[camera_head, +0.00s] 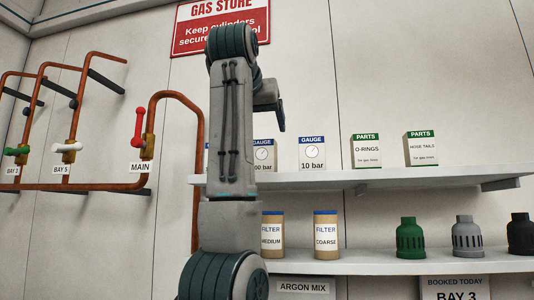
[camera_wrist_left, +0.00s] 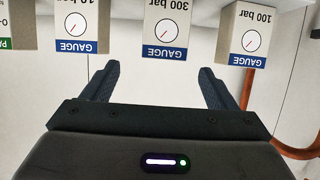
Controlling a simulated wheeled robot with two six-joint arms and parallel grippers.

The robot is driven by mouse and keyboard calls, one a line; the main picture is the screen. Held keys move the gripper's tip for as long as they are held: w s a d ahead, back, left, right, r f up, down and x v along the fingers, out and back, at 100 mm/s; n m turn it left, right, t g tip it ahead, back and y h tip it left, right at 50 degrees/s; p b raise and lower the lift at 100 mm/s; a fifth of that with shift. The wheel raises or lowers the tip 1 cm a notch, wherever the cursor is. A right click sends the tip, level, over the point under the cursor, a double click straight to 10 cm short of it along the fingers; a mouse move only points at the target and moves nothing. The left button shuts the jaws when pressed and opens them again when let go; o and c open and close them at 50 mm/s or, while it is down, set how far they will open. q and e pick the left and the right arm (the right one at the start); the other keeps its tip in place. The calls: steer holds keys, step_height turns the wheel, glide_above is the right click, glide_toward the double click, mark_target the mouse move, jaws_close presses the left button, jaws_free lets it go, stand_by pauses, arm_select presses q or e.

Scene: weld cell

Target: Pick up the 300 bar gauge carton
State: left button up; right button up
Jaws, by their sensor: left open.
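The 300 bar gauge carton (camera_wrist_left: 167,25) is white and tan with a blue GAUGE band and a dial picture. It appears upside down in the left wrist view, just beyond my open left gripper (camera_wrist_left: 157,68), roughly centred between the fingertips. Nothing is between the fingers. In the head view the carton (camera_head: 265,154) stands on the upper shelf, its left part hidden behind my left arm. My right gripper is not in view.
The 10 bar carton (camera_head: 312,153) and 100 bar carton (camera_wrist_left: 250,32) flank it on the upper shelf (camera_head: 300,180). O-rings (camera_head: 366,151) and hose tails (camera_head: 420,149) cartons stand further right. Filters (camera_head: 325,234) and caps (camera_head: 410,238) are below. Copper pipes (camera_head: 175,96) run at left.

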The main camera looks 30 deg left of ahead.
mark_target(265, 150)
arm_select(q)
steer(key=shift+r+p+x, duration=0.2)
steer(key=shift+p+x, duration=0.8)
steer(key=shift+p, duration=0.05)
steer(key=p+x, duration=0.1)
steer(key=x, duration=0.2)
steer(key=shift+w+f, duration=0.2)
steer(key=shift+f, duration=0.1)
steer(key=shift+w+a+p, duration=0.1)
steer(key=shift+p, duration=0.2)
steer(key=shift+w+p, duration=0.1)
steer(key=shift+p, duration=0.25)
steer(key=p+x, duration=0.2)
steer(key=x, duration=0.1)
steer(key=p+x, duration=0.1)
steer(key=shift+w+a+f, duration=0.1)
steer(key=shift+a+f, duration=0.05)
steer(key=shift+a, duration=0.2)
steer(key=shift+w+f, duration=0.1)
steer(key=shift+d, duration=0.1)
steer(key=c, duration=1.1)
steer(key=shift+c, duration=0.2)
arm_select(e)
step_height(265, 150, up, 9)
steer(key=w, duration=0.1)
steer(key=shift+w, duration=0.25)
